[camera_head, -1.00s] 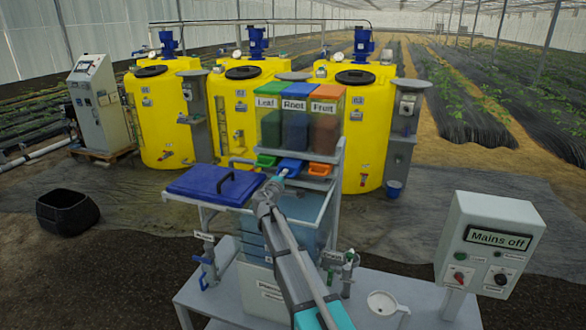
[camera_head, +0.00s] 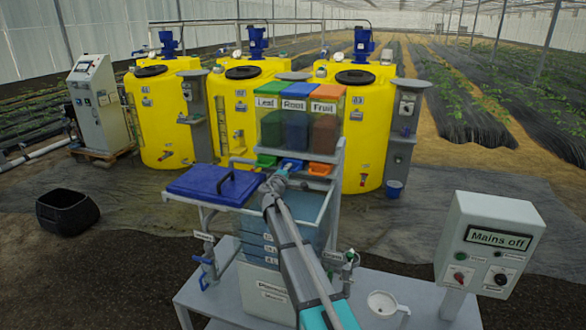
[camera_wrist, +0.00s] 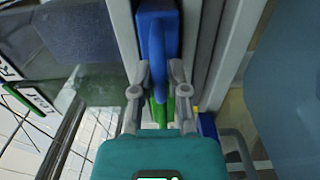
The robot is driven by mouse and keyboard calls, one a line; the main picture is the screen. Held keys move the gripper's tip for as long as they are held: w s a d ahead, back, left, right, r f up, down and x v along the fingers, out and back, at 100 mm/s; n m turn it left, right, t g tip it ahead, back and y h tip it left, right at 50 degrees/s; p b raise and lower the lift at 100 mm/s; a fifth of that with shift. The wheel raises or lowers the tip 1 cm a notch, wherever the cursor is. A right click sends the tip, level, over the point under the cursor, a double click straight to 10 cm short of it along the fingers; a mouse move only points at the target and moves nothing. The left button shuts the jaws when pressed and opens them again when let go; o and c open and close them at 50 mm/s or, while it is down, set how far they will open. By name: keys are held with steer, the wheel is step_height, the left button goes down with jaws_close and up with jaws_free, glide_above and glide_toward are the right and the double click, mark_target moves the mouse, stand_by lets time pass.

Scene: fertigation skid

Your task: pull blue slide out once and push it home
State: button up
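The blue slide (camera_head: 291,164) sits under the middle hopper, labelled Root, between the green and orange slides. In the head view my gripper (camera_head: 281,173) is at its front and hides part of it. In the wrist view the blue slide (camera_wrist: 156,32) runs up the middle of the picture. The two fingers of my gripper (camera_wrist: 158,72) are close together, one on each side of its narrow blue handle, and look shut on it. The exact finger contact is hard to make out.
The green slide (camera_head: 265,160) and orange slide (camera_head: 319,169) are close on either side. A blue lid (camera_head: 205,187) with a handle lies to the left. A mixing tank is below my arm. A control box (camera_head: 490,250) reading Mains off stands at right.

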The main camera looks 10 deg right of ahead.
steer(key=o, duration=0.5)
steer(key=shift+c, duration=0.2)
steer(key=shift+s, duration=0.1)
steer(key=v, duration=0.7)
stand_by(0.3)
stand_by(0.4)
